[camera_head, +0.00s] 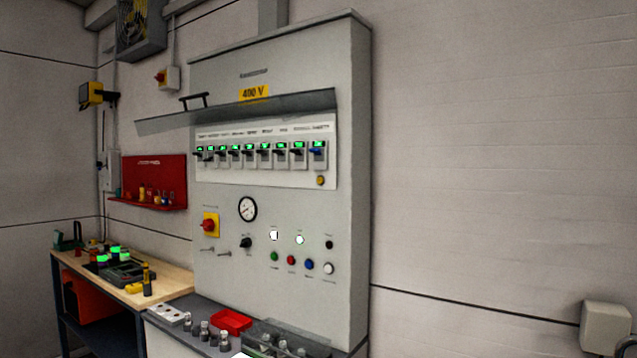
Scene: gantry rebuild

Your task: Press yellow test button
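A small round yellow button (320,181) sits at the lower right of the white breaker strip (262,168), below the rightmost breaker with the blue lever (317,152). The strip is on the front of a tall grey electrical cabinet (350,220) marked 400 V. Whether the button is pressed cannot be told at this size. Nothing covers it. Neither of my grippers shows in the head view.
A grey cover flap (290,106) juts out above the breakers. A red-yellow switch (210,224), a gauge (247,209) and several coloured buttons lie lower. A shelf with a red tray (231,320) is at the base. A workbench (175,284) stands left.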

